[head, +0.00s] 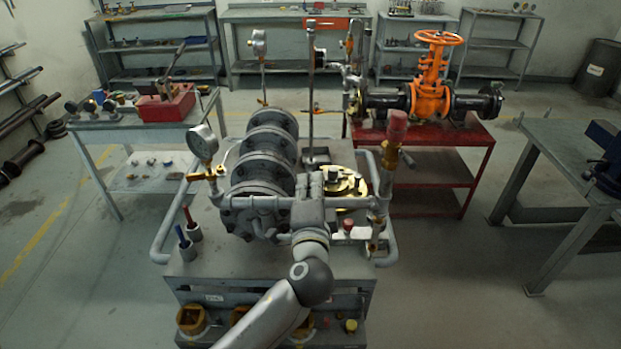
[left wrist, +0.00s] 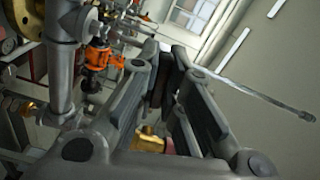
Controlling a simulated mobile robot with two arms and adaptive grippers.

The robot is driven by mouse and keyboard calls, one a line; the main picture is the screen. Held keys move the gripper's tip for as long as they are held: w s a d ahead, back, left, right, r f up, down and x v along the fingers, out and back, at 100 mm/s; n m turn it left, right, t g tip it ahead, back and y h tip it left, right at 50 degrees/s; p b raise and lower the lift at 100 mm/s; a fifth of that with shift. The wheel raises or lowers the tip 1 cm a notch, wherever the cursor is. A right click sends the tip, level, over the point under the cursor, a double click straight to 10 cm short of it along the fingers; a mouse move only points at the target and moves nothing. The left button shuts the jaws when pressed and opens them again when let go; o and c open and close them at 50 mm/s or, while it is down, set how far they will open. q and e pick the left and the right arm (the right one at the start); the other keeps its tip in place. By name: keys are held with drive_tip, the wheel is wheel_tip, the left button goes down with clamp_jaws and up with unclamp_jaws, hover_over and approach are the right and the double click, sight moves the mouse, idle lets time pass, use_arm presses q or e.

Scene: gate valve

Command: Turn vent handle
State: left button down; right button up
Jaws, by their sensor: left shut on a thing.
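The vent handle appears to be the tall thin grey rod (head: 311,85) standing nearly upright above the grey pump unit (head: 262,165) in the head view. My left gripper (head: 314,176) reaches in from the front and is at the rod's lower part. In the left wrist view, the two fingers (left wrist: 168,72) have come together at their tips, and the rod (left wrist: 255,92) runs out from behind them toward the right edge. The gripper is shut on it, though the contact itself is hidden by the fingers. My right gripper is not in view.
A brass flange (head: 347,188) lies close by. An orange valve (head: 430,90) sits on a red table (head: 440,140) behind. Pipe rails surround the unit.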

use_arm(q)
drive_tip(key=shift+m+p, duration=0.6)
drive_tip(key=shift+m, duration=0.5)
drive_tip(key=shift+f, duration=0.1)
drive_tip(key=c, duration=1.5)
unclamp_jaws()
drive_tip(key=shift+c, duration=0.2)
drive_tip(key=s, duration=1.2)
